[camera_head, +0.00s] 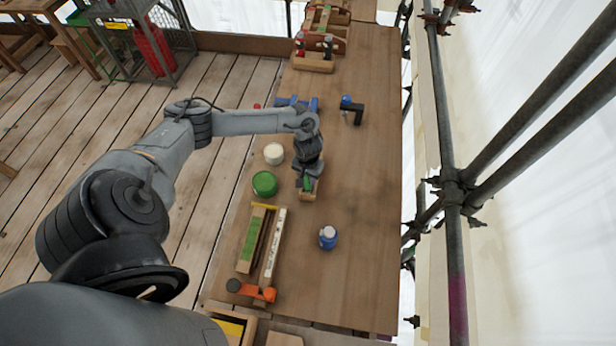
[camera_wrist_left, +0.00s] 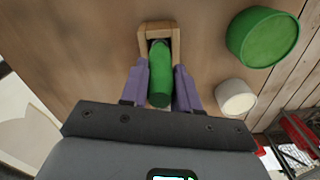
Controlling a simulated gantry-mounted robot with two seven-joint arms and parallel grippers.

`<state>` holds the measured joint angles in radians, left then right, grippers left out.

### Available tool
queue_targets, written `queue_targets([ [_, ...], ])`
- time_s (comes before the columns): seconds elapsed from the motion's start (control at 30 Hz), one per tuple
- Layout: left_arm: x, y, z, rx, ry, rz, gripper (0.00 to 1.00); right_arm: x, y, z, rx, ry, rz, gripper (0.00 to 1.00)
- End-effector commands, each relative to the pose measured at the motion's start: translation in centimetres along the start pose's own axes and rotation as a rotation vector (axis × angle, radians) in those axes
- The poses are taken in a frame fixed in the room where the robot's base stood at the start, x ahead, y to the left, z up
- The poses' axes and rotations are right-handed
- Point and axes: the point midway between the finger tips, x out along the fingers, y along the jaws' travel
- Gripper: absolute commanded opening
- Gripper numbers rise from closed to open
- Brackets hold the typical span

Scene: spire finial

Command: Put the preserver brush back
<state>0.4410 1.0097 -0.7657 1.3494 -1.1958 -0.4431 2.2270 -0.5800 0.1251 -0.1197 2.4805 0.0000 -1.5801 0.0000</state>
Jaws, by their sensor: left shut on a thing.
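The preserver brush shows as a green handle (camera_wrist_left: 160,75) between the two purple fingers of my left gripper (camera_wrist_left: 160,88) in the left wrist view. The handle's far end lies within a small wooden holder (camera_wrist_left: 143,35) with a U-shaped frame. I cannot tell whether the brush rests on the holder or hangs just above it. In the head view my left gripper (camera_head: 308,184) points down over the wooden holder (camera_head: 308,196) on the bench. The bristles are hidden. My right gripper is not in view.
A green tin (camera_head: 265,184) and a white tub (camera_head: 274,153) stand left of the holder. The bench's right side (camera_head: 370,170) is clear. Scaffold poles (camera_head: 452,180) stand beyond its right edge.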

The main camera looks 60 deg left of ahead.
Motion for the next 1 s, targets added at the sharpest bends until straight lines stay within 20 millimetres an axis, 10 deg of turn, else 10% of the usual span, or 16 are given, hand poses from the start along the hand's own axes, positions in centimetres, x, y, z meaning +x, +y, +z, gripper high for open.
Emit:
queue_targets([
  [0.33, 0.2, 0.0, 0.0, 0.0, 0.0, 0.001, 0.0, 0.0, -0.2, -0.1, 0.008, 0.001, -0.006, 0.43],
  [0.37, 0.3, 0.0, 0.0, -0.001, 0.0, 0.001, 0.32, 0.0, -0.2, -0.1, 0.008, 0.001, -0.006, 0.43],
  [0.53, 0.2, 0.0, 0.0, 0.0, 0.0, 0.001, 0.56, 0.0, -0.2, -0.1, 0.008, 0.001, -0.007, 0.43],
  [1.0, -1.1, 0.1, -0.1, -0.001, 0.002, 0.003, 0.56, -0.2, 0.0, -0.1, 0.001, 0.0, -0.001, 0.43],
])
